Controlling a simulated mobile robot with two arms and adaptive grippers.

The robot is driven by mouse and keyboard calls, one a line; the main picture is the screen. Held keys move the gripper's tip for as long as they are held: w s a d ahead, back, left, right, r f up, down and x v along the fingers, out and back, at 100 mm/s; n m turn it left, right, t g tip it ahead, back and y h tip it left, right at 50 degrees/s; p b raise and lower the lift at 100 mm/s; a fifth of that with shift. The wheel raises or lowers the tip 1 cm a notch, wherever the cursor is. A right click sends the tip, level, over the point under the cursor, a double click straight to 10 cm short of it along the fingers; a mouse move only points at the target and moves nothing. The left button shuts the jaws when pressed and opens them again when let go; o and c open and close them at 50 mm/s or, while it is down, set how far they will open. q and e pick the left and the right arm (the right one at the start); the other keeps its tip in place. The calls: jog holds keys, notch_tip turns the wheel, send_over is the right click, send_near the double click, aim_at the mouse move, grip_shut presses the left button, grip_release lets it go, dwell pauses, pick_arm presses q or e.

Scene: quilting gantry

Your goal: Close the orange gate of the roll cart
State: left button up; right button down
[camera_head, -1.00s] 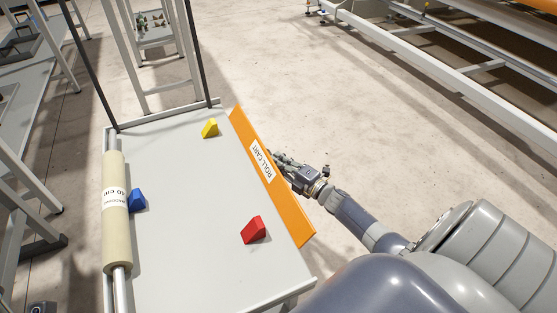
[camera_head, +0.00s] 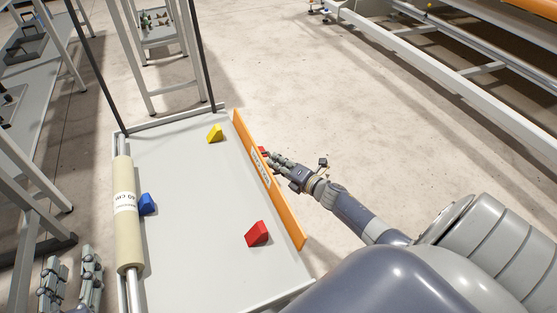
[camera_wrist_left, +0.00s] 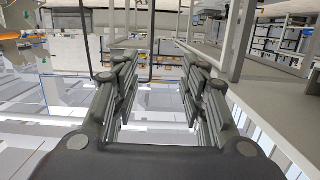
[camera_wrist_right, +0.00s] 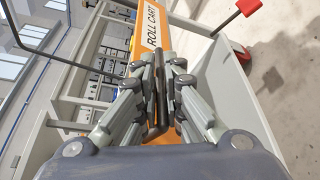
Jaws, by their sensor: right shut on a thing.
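The orange gate (camera_head: 285,211) with a "ROLL CART" label runs along the right side of the grey roll cart (camera_head: 190,180). It stands steeply, seen nearly edge-on. My right gripper (camera_head: 274,159) is at its outer side, near the middle. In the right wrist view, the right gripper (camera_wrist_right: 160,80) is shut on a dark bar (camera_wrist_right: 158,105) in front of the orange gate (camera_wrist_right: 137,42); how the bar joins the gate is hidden. My left gripper (camera_head: 70,278) is open and empty beside the cart's left side, and its spread fingers also show in the left wrist view (camera_wrist_left: 155,88).
On the cart bed lie a yellow block (camera_head: 215,134), a blue block (camera_head: 148,205) and a red block (camera_head: 257,234). A cream roll (camera_head: 127,220) lies along the left edge. A small red part (camera_head: 263,150) shows by the gate. Floor right of the gate is clear.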

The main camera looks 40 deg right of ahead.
jog(key=shift+w+a+r+n+h+p, duration=0.15)
jog(key=shift+a+r+n+h+p, duration=0.25)
jog(key=shift+r+n+p, duration=0.35)
pick_arm(q)
jog(key=s+a+f+g+y, duration=0.2)
jog(key=s+f+g, duration=0.4)
jog(key=f, duration=0.3)
jog(key=shift+a+f, duration=0.3)
jog(key=shift+a, duration=0.2)
pick_arm(e)
jog(key=shift+a+f, duration=0.1)
jog(key=shift+a, duration=0.05)
pick_arm(q)
jog(key=shift+s, duration=0.1)
pick_arm(e)
jog(key=c, duration=2)
grip_release()
jog(key=shift+s, duration=0.6)
jog(key=v, duration=1)
jog(key=shift+s+r, duration=0.3)
jog(key=shift+r, duration=0.1)
